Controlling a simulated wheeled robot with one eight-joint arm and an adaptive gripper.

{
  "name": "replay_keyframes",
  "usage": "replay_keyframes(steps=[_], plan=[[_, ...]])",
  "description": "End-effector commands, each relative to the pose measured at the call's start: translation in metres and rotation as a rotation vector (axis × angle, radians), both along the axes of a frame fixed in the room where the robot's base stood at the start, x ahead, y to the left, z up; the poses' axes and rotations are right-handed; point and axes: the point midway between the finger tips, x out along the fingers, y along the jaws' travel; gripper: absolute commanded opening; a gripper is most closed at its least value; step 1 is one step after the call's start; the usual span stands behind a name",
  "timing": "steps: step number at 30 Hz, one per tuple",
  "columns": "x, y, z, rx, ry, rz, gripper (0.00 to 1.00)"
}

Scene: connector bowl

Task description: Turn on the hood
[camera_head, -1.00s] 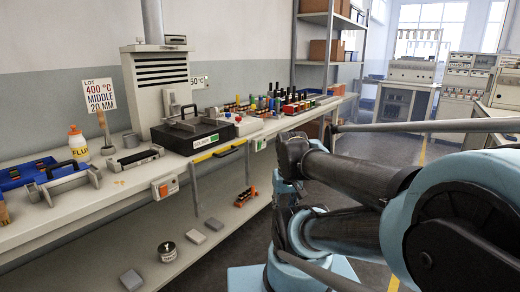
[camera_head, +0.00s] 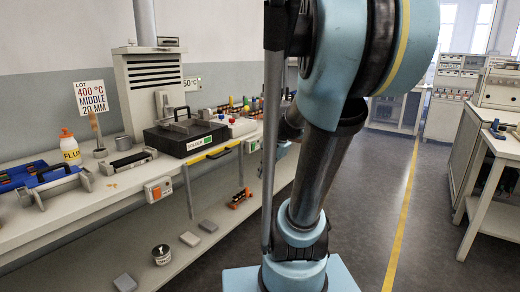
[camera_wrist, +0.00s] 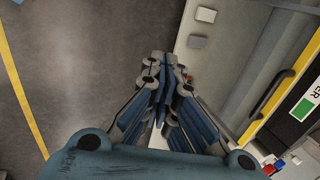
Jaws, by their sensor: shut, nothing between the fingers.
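The hood (camera_head: 155,90) is a pale box with dark slats and a duct rising from its top, at the back of the bench in the head view. A switch box with an orange-red part (camera_head: 158,190) sits on the bench's front edge below it. Whether the hood is on cannot be told. My gripper (camera_wrist: 166,62) shows in the wrist view with its blue-grey fingers together and nothing between them. It is over the floor beside the bench, apart from the bench front. In the head view my arm hides it.
A black solder bath (camera_head: 185,137) with a green label stands before the hood. Small grey blocks (camera_head: 190,239) and a tin (camera_head: 162,254) lie on the lower shelf. The floor (camera_head: 385,200) to the right is clear.

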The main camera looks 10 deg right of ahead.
Motion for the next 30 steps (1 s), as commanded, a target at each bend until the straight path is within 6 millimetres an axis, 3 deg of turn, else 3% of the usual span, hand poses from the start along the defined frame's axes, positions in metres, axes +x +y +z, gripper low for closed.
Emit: replay_keyframes(steps=[16, 30], plan=[[0.115, -0.022, 0.023, 0.318, 0.083, -0.472, 0.0], [0.213, -0.064, 0.023, 0.61, 0.191, -0.849, 0.0]])
